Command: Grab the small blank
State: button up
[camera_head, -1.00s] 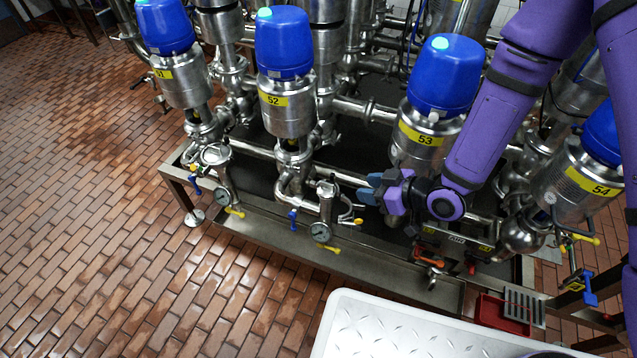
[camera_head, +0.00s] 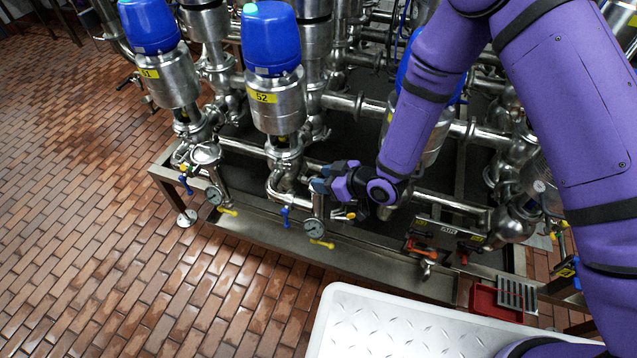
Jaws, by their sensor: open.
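My gripper (camera_head: 317,179) is open, its blue-grey fingers pointing left at the top of the upright steel fitting (camera_head: 318,205) that carries a gauge, in front of valve 52. The fingers overlap the fitting's upper end in the picture; I cannot tell whether they touch it. The small blank cannot be made out for certain; the fitting's top end is largely hidden by my gripper. A similar fitting (camera_head: 205,155) with a round steel top stands to the left, in front of valve 51.
Blue-topped valves 51 (camera_head: 170,85) and 52 (camera_head: 276,105) stand behind, among steel pipes. A steel drip tray (camera_head: 290,250) runs along the front. A white textured surface (camera_head: 400,325) is at the bottom, a red bin (camera_head: 492,303) at right. Tiled floor is clear at left.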

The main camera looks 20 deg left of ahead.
jog(key=shift+a, duration=0.1)
grip_shut()
jog(key=shift+r, duration=0.1)
dwell(0.3)
